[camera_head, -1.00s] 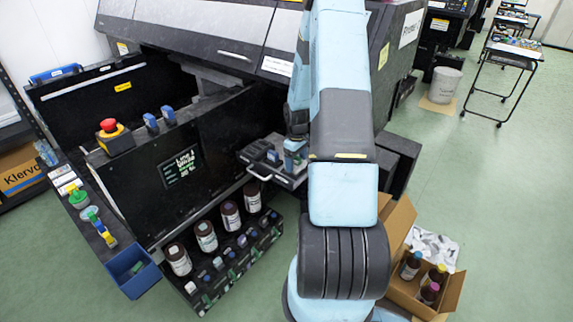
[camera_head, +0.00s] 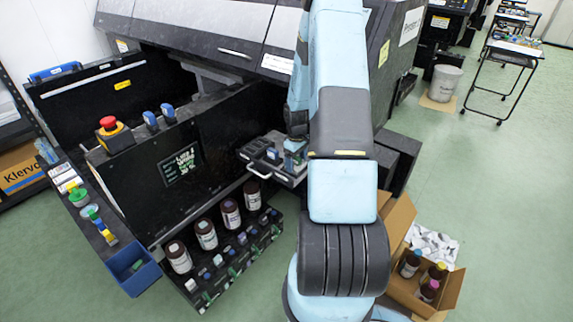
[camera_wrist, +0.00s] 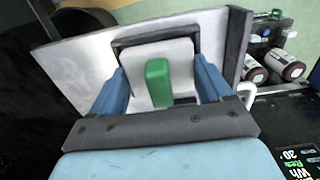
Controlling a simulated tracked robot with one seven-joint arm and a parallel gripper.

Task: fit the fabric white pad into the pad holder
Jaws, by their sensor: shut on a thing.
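The white pad (camera_wrist: 180,58) shows in the wrist view, with a green upright grip (camera_wrist: 158,82) on it. My gripper (camera_wrist: 162,76) has its two blue fingers on either side of the pad piece and is shut on it. A dark square frame (camera_wrist: 122,43), which looks like the pad holder, borders the pad on a pale panel. I cannot tell whether the pad is seated in it or just above. In the head view my gripper (camera_head: 295,152) is over the right part of a grey tray (camera_head: 256,158) at the printer; the pad is too small to make out there.
A black printer (camera_head: 215,45) stands behind the tray. Several brown bottles (camera_head: 206,234) stand in a low rack below on the left. A cardboard box (camera_head: 452,290) with bottles is on the floor at right.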

